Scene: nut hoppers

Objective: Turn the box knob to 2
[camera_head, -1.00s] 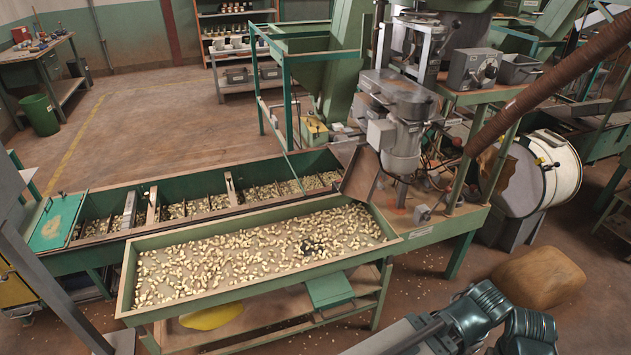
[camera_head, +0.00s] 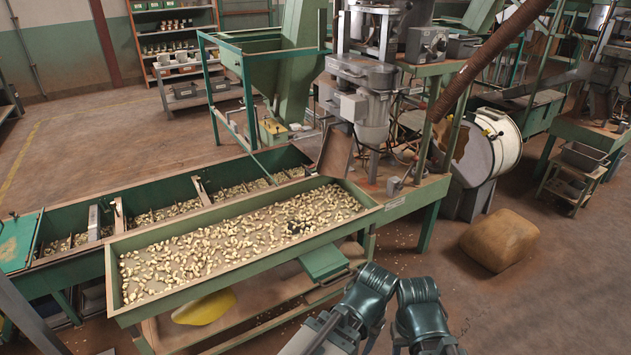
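A grey metal box (camera_head: 420,51) with a dark round knob (camera_head: 438,43) on its front sits on the green machine frame, at the upper middle right. The knob is small, and I cannot read its setting or any marks around it. Two teal-and-grey links of my arms (camera_head: 366,297) (camera_head: 421,306) rise at the bottom, well below and in front of the box. No gripper fingers show, and nothing of mine touches the box.
A brown sack (camera_head: 499,241) lies on the floor to the right, near a white drum (camera_head: 499,143). Bare floor shows right of my arms. A brown pipe (camera_head: 490,60) slants beside the box.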

